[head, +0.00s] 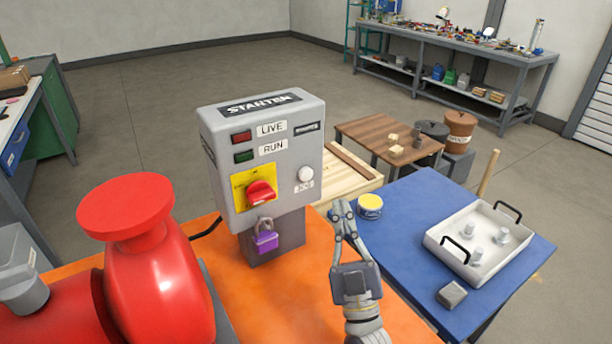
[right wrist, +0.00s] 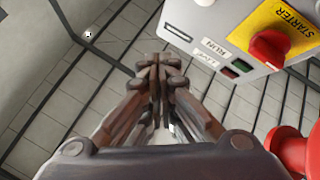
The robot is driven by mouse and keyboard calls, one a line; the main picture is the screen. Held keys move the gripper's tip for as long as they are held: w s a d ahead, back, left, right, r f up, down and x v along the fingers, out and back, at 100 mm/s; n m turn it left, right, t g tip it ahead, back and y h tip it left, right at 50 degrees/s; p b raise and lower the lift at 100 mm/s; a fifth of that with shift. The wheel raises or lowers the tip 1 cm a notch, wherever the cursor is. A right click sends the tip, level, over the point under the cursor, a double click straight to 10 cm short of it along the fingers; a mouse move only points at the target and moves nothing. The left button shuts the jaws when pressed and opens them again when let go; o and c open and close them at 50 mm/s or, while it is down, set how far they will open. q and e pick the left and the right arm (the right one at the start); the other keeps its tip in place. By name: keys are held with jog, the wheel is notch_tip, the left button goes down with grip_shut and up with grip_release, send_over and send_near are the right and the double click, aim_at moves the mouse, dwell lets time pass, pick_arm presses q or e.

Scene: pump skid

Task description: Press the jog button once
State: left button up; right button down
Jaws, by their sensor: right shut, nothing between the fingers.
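The grey starter box (head: 262,150) stands on the orange surface, facing me. Its jog button (head: 305,174) is a white round knob at the right of the front face, above a small label. In the right wrist view a white round part, likely this button (right wrist: 204,2), is cut by the top edge. My right gripper (head: 342,208) is shut and empty, to the right of the box and lower in the picture than the button. In the right wrist view its closed fingertips (right wrist: 160,62) point past the box, apart from it. My left gripper is not in view.
A red rotary switch (head: 261,192) and a purple padlock (head: 265,238) are on the box front. A red pump (head: 155,270) stands at left. A blue table (head: 410,215) at right holds a white tray (head: 440,243), a yellow-lidded tin (head: 370,204) and a grey block (head: 451,294).

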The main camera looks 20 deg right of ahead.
aim_at(306, 175)
dwell(0.3)
jog(key=w+a+b, duration=0.1)
jog(key=w+b, duration=0.1)
jog(key=w, duration=0.6)
jog(key=shift+w+a, duration=0.15)
jog(key=shift+w, duration=0.2)
dwell(1.2)
jog(key=shift+w, duration=0.4)
jog(key=shift+w+a+r, duration=0.1)
jog(key=shift+w, duration=0.35)
dwell(0.6)
jog(key=shift+s, duration=0.9)
jog(key=shift+p, duration=0.3)
